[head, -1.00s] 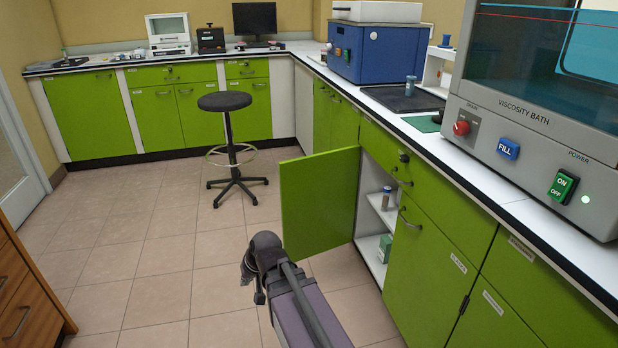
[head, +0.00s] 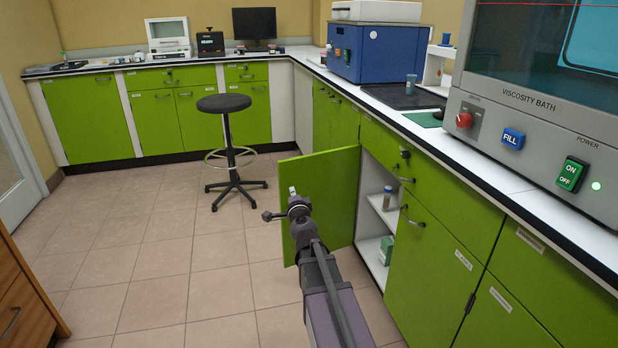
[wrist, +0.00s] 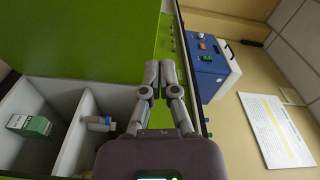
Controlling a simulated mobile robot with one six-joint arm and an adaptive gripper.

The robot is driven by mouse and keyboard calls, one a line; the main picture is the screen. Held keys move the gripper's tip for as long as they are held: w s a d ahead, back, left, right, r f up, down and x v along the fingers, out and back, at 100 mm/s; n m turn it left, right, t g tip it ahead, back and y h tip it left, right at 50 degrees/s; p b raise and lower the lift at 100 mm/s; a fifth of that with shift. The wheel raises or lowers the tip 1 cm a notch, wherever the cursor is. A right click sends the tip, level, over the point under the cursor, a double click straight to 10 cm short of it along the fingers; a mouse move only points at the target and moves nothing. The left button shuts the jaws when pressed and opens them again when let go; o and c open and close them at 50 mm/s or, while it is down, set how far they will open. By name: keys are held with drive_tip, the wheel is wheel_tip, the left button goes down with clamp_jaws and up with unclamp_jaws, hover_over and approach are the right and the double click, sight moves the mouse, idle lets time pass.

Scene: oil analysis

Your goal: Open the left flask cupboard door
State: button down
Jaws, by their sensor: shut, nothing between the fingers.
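The left flask cupboard door (head: 340,190) stands wide open, swung out from the cabinet front into the room. It also shows as the large green panel in the wrist view (wrist: 70,35). My gripper (wrist: 158,76) is shut and empty, its fingertips together. In the head view my arm's end overlaps the door's inner face near its free edge; contact cannot be told. The open cupboard (head: 371,212) shows white shelves, with a small bottle (head: 387,197) above and a green box (head: 385,250) below. The door's handle is hidden.
The neighbouring green door (head: 425,275) is closed, with a dark handle. The worktop above carries the viscosity bath (head: 540,115) and a blue instrument (head: 375,52). A black stool (head: 225,104) stands beyond the door. Wooden drawers (head: 25,310) are at lower left; floor between is clear.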

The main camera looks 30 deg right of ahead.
drive_tip(key=s+d+m+g+h, duration=0.1)
drive_tip(key=d+m+g+h, duration=0.1)
drive_tip(key=d+m+h, duration=0.2)
drive_tip(key=d+m, duration=0.1)
drive_tip(key=d, duration=0.2)
drive_tip(key=shift+s+f, duration=0.3)
drive_tip(key=shift+f, duration=0.1)
drive_tip(key=shift+w+d, duration=0.1)
drive_tip(key=shift+w, duration=0.05)
drive_tip(key=w+a+x, duration=0.1)
drive_tip(key=a+x, duration=0.1)
drive_tip(key=x, duration=1)
drive_tip(key=shift+w, duration=0.4)
drive_tip(key=shift+w+d+r+m+h, duration=0.1)
drive_tip(key=shift+w+m+h, duration=0.1)
drive_tip(key=shift+m+h, duration=0.1)
